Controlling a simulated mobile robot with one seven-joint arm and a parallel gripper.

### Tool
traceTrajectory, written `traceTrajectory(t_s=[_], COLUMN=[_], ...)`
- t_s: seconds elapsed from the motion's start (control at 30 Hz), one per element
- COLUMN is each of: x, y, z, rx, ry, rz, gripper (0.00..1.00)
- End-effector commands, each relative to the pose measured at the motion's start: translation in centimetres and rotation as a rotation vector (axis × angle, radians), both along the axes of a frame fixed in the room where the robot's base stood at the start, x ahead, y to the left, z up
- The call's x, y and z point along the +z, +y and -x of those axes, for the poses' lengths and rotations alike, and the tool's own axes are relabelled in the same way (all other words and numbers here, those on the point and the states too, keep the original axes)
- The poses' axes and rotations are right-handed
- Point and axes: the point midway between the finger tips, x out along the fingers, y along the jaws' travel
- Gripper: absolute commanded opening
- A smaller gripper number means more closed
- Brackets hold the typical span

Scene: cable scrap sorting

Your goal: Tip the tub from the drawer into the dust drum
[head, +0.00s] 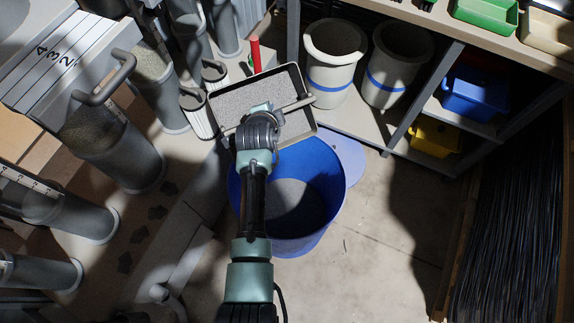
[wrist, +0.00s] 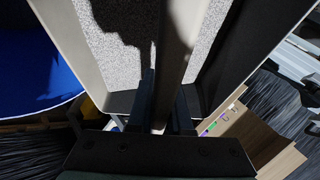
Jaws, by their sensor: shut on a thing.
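The tub (head: 300,128) is a shallow dark tray with a pale rim, holding grey granules (head: 245,93). A bar handle (head: 297,104) crosses over it. My gripper (head: 262,118) is shut on this handle; in the wrist view the fingers (wrist: 166,105) close on either side of the bar (wrist: 178,45). The tub hangs above the far edge of the dust drum and looks roughly level. The dust drum (head: 330,180) is a round, open blue drum on the floor with grey material at its bottom. It also shows at the left of the wrist view (wrist: 30,70). My arm covers part of it.
Grey cylinders (head: 115,150) and a numbered drawer front (head: 60,60) crowd the left. Two pale pots with blue bands (head: 333,65) stand behind right, beside a shelf with blue (head: 470,92) and yellow (head: 434,136) bins. Floor right of the drum is clear.

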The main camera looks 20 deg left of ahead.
Motion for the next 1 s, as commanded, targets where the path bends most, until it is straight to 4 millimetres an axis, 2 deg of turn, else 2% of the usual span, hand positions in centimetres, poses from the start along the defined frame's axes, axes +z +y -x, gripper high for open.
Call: traceTrajectory(t_s=[0.5,1.0], x=[-0.9,-0.8], y=[-0.8,-0.9], z=[0.5,0.6], rx=[-0.001,0.0], ry=[-0.108,-0.127], rz=[-0.12,-0.141], gripper=[0.0,0.0])
